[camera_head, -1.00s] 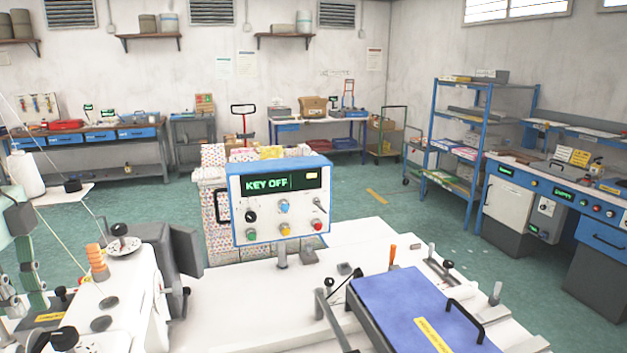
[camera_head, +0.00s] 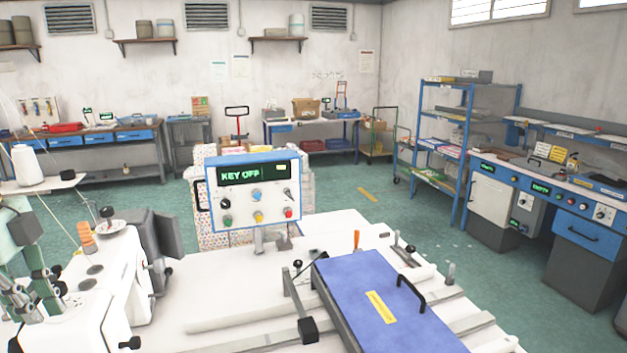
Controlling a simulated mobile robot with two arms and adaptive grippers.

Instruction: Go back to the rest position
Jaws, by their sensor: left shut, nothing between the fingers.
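My left arm comes in at the left edge as dark and pale-green parts beside the white sewing machine (camera_head: 90,300). My left gripper (camera_head: 45,290) seems to be the lower part of it, shut and empty. Its fingertips are hard to pick out against the machine. I cannot tell whether it touches anything. My right gripper is not in view. The control box (camera_head: 252,190) stands behind the work table (camera_head: 230,315) and reads KEY OFF. A blue pad (camera_head: 375,285) with a yellow label and a black handle lies on the table at the right.
A lever with a black end (camera_head: 308,330) is left of the pad. A blue shelf (camera_head: 440,130) and a console (camera_head: 570,200) stand at the right.

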